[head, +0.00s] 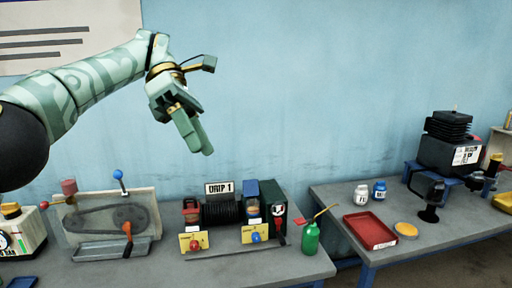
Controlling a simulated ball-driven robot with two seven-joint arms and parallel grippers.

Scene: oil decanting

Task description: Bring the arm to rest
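My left arm (85,80) comes in from the left and is raised in front of the blue wall. It is pale green with a lighter pattern. My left gripper (201,148) hangs in the air above the left table, well clear of everything on it. Its two fingers point down and to the right and lie close together, with no gap or object seen between them. My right gripper is not in view.
The left table (170,270) holds a belt-drive panel (85,218), a unit labelled as a drip station (219,188) and a green oil bottle (310,238). The right table (440,238) holds a red tray (370,231), two small jars and a black machine (447,150).

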